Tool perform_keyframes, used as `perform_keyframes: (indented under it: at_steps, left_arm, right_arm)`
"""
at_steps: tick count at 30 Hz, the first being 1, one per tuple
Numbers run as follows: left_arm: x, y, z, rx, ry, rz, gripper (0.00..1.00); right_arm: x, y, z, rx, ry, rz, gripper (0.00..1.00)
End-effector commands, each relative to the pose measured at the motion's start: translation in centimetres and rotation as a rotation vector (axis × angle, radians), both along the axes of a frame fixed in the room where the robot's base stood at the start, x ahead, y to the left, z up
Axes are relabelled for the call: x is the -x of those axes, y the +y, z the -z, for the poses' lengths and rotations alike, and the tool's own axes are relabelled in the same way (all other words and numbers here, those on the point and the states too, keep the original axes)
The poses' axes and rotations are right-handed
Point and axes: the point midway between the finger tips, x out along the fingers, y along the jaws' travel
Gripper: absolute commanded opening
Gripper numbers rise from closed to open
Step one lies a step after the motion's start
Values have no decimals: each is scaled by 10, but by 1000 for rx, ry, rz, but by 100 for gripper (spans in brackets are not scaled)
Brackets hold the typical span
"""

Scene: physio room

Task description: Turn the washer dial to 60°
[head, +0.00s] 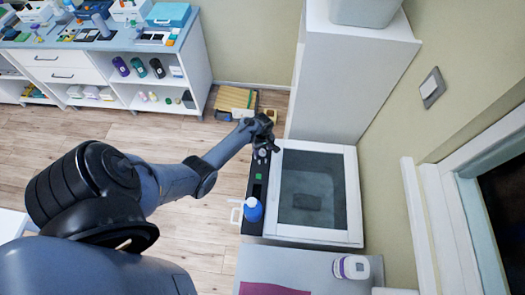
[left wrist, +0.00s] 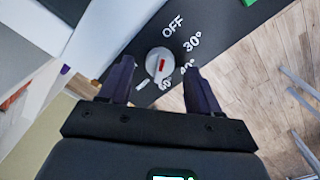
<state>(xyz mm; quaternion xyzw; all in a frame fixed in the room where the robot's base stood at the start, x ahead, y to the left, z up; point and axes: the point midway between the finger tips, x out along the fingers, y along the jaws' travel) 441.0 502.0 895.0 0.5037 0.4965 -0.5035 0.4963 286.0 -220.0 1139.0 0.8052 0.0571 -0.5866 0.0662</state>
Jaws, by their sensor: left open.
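The washer (head: 352,205) stands at centre right in the head view, with a glass lid and a dark control strip (head: 256,190) along its left side. Its dial (left wrist: 153,56) is a round white-grey knob in the left wrist view, with a red mark on its lower part. OFF and 30° show clearly around it; 40° and 60° are partly hidden. My left gripper (head: 264,137) is over the strip's far end. In the left wrist view its open fingers (left wrist: 159,64) appear on either side of the dial; contact cannot be told. My right gripper is not in view.
A tall white cabinet (head: 345,75) rises just behind the washer. A grey surface (head: 325,268) with a white container (head: 351,267) lies in front. Open floor is at left.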

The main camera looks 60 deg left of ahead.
Motion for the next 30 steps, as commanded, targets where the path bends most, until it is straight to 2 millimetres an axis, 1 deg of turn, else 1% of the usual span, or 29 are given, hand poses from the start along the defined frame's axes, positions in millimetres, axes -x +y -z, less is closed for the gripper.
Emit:
perform_keyframes:
  at_steps: [1,5,15,26,30]
  left_arm:
    - [0,0,6,0,1,0,63]
    - [1,0,12,-1,1,0,63]
    - [0,0,14,-1,0,-1,63]
    - [1,0,14,-1,1,0,8]
    - [1,0,14,-1,1,3,7]
  right_arm:
    - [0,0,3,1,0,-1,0]
    - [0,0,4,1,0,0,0]
    - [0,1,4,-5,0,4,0]
    - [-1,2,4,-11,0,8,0]
    - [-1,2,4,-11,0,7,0]
